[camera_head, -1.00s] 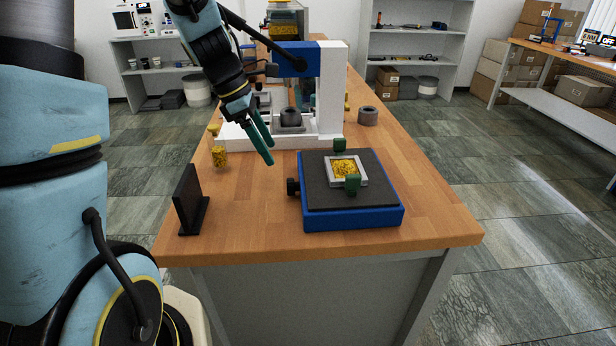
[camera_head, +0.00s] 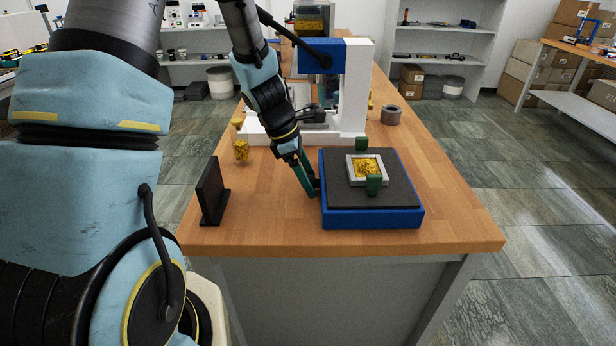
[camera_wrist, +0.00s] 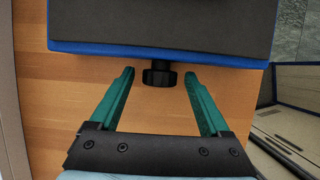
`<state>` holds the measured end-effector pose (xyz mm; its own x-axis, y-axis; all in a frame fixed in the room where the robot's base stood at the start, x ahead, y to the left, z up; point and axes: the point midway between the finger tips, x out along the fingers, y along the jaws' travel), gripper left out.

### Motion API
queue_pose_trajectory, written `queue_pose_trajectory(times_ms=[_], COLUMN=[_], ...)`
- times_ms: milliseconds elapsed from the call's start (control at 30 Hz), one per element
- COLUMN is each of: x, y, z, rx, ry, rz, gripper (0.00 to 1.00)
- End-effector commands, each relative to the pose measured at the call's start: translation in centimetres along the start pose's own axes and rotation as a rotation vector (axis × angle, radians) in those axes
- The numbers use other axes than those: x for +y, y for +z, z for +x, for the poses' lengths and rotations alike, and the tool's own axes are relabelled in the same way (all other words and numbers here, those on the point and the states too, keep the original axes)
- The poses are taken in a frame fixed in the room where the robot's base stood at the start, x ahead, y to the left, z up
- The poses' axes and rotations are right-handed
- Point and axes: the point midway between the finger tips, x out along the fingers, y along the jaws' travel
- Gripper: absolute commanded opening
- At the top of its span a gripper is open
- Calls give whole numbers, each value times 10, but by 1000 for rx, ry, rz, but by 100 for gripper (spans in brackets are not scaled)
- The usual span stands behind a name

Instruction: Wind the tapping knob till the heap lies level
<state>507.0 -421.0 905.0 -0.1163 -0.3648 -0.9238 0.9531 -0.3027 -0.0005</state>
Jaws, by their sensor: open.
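The tapping device is a blue box with a dark top (camera_head: 400,197) near the front of the wooden bench. A pale square frame (camera_head: 352,172) on its top holds the yellow granular heap (camera_head: 368,167), with a green block at its front and another behind. I cannot tell how level the heap is. The black tapping knob (camera_wrist: 159,74) sticks out of the box's side in the wrist view. My gripper (camera_wrist: 158,72) is open, one green finger on each side of the knob, with gaps between. In the head view my gripper (camera_head: 311,192) is at the box's left side and mostly hides the knob.
A black upright plate on a foot (camera_head: 211,190) stands left of my gripper. A blue and white press (camera_head: 354,90) stands behind the box. A yellow item (camera_head: 241,150) and a grey ring (camera_head: 390,115) are on the bench. The bench's front right is clear.

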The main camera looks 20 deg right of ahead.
Motion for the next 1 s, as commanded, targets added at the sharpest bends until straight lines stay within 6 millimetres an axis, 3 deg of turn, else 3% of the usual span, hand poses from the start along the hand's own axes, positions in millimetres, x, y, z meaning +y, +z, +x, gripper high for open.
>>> queue_pose_trajectory(times_ms=[100,800,1000], x=[0,0,0], y=[0,0,-1], z=[0,-1,2], rx=[0,0,-1], ry=[0,0,15], rz=[0,0,6], gripper=[79,1,0])
